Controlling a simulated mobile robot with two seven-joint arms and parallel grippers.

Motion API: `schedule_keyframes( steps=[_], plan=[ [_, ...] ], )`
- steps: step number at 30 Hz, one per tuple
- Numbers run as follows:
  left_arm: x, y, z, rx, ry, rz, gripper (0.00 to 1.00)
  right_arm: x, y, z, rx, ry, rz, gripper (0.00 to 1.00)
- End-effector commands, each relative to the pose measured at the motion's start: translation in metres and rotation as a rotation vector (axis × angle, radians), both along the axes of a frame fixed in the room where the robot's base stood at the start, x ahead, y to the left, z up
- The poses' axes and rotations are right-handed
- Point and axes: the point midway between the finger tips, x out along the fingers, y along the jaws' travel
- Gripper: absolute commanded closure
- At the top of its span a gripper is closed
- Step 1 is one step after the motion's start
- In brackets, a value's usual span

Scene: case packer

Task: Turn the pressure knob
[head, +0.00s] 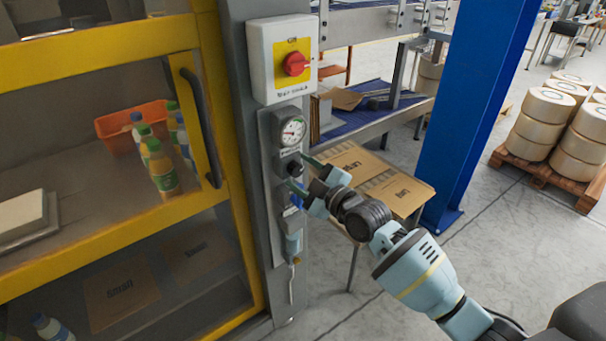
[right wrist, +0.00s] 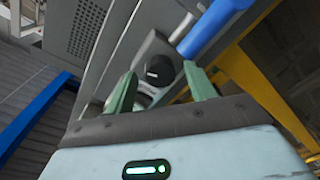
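The black pressure knob (head: 294,168) sits on the grey panel on the machine's post, just below the round white pressure gauge (head: 293,131). My right gripper (head: 299,172) is open in front of the knob, one finger above it and one below. In the right wrist view the knob (right wrist: 160,70) shows between the two green fingertips of my right gripper (right wrist: 159,74), with gaps on both sides; I see no contact. My left gripper is in neither view.
A blue part (head: 296,201) sits below the knob and also shows in the right wrist view (right wrist: 214,27). The yellow-framed door has a dark handle (head: 201,125). A blue column (head: 480,95) stands right.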

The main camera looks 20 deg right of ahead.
Motion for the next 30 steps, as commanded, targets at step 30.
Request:
schedule_keyframes(
  steps=[30],
  plan=[
    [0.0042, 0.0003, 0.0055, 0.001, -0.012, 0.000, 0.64, -0.0003, -0.0004, 0.0000, 0.272, 0.099, -0.001, 0.90]
  ],
)
